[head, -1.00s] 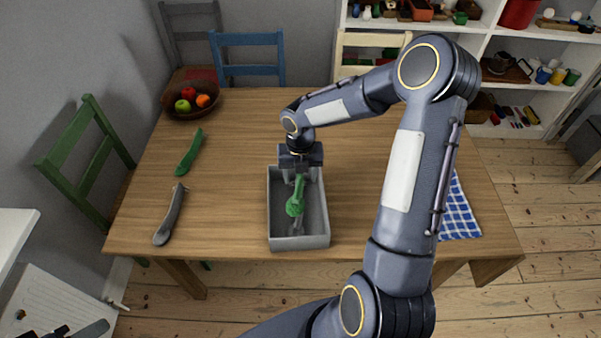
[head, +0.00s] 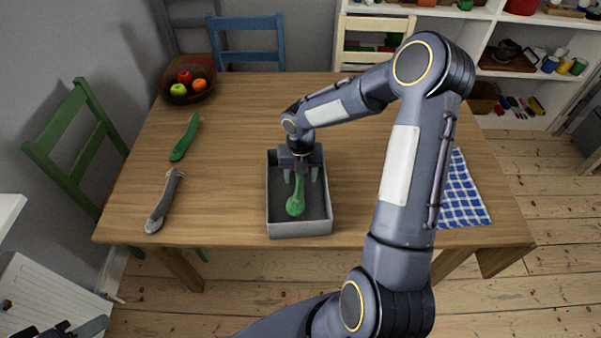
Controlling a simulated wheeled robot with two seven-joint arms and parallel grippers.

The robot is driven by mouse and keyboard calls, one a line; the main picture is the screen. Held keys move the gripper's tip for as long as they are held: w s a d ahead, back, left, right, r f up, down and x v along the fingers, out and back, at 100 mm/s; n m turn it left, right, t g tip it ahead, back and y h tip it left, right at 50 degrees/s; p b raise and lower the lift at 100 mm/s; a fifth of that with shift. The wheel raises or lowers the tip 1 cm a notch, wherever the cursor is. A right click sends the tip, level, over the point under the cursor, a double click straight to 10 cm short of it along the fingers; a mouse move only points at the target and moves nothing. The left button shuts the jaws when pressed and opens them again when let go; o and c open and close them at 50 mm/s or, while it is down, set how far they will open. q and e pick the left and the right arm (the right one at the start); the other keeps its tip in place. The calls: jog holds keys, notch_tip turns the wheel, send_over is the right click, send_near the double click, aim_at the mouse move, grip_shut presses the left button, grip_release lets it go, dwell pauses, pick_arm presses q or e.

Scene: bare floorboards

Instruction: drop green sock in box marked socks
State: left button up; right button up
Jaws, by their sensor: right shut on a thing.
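A green sock (head: 296,205) hangs down inside a grey open box (head: 300,229) on the table. My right gripper (head: 300,172) is over the far part of the box, pointing down, and is shut on the sock's upper end. I cannot tell whether the sock's lower end touches the box floor. No marking on the box is readable. Another green sock-like thing (head: 186,138) and a grey one (head: 163,202) lie on the left of the table. Dark parts at the bottom left edge may be my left gripper (head: 66,330); its jaws are not clear.
The wooden table (head: 230,130) has clear room around the box. A fruit bowl (head: 187,90) stands at the back left. A blue checked cloth (head: 462,200) lies at the right, partly behind my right arm. A green chair (head: 75,135) and a blue chair (head: 248,43) stand at the table.

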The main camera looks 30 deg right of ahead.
jog(key=o, duration=1)
jog(key=shift+o, duration=0.2)
notch_tip(320, 180, up, 8)
jog(key=shift+f, duration=0.1)
jog(key=s+a+r+m+t+y, duration=0.1)
jog(key=s+a+r+m+t, duration=0.2)
jog(key=s+r+m, duration=1.15)
jog(key=s+a+f+m+t+y, duration=0.1)
jog(key=s+a+m, duration=0.1)
jog(key=m, duration=0.7)
jog(key=s+a+f+m+t+y, duration=0.1)
jog(key=s+a+m, duration=0.2)
jog(key=m, duration=0.6)
jog(key=s, duration=0.2)
jog(key=shift+s+a+f+t+y, duration=0.25)
jog(key=shift+s+f+t+y, duration=0.05)
jog(key=shift+f+y, duration=0.1)
